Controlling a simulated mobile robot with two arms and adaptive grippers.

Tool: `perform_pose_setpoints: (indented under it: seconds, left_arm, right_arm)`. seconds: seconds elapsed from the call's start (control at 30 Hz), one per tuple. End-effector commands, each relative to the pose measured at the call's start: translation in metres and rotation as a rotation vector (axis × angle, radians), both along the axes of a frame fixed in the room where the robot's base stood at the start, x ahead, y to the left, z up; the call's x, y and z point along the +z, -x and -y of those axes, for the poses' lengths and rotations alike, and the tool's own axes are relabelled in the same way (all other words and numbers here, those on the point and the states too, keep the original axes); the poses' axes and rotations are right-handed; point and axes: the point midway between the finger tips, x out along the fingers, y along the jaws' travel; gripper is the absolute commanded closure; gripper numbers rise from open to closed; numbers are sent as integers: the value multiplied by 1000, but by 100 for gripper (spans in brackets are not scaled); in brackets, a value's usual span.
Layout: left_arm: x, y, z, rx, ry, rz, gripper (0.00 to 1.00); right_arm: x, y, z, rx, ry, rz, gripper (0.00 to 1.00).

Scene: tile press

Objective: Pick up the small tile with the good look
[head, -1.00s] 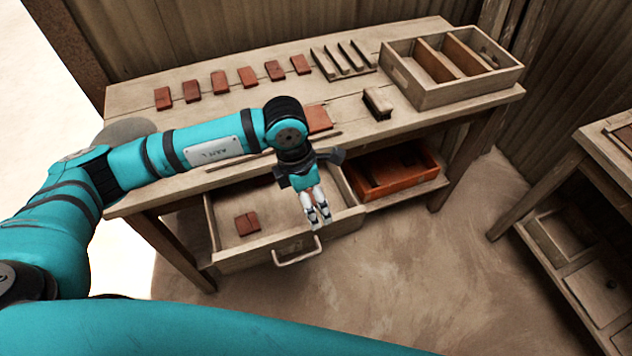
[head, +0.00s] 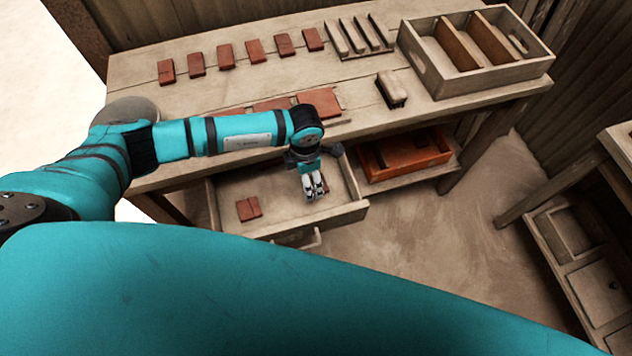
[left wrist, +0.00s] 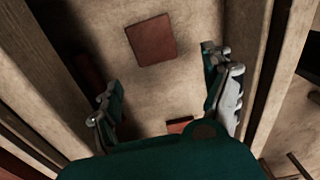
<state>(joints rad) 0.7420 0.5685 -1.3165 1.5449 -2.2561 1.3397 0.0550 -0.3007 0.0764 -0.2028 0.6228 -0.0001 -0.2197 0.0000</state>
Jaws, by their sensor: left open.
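My left gripper (head: 314,192) is open and empty, over the pulled-out drawer (head: 352,213) in the head view. In the left wrist view its fingers (left wrist: 160,72) are spread above the drawer floor. A whole-looking reddish-brown tile (left wrist: 151,41) lies flat there beyond the fingertips. Part of another tile (left wrist: 180,124) shows lower between the fingers, and a dark tile (left wrist: 88,70) lies in shadow beside the left finger. In the head view a small red tile with a line across it (head: 248,208) lies in the drawer, left of the gripper. My right gripper is out of view.
The workbench (head: 215,93) carries a row of small red tiles (head: 225,56), larger red slabs (head: 318,102), a brush-like block (head: 391,90), a slotted rack (head: 361,36) and a divided crate (head: 475,84). An orange tray (head: 405,155) sits on the shelf right of the drawer.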

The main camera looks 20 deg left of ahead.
Motion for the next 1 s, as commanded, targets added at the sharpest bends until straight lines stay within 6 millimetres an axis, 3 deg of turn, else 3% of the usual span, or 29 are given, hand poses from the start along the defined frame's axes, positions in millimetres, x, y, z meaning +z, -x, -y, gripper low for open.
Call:
perform_pose_setpoints:
  seconds: [0.07,0.17,0.4,0.53,0.7,1.0]
  left_arm:
    - [-3,0,0,0,0,0,17]
    - [-13,0,0,2,0,-3,17]
    - [-48,-1,-2,1,0,-2,17]
    - [-54,-2,-2,0,1,0,17]
    - [-54,-2,-2,0,1,0,17]
    - [-54,-2,-2,0,1,0,55]
  right_arm:
    - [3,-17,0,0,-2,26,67]
    - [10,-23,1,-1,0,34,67]
    - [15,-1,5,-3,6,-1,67]
    - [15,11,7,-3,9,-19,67]
    - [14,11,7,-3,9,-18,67]
    - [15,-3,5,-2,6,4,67]
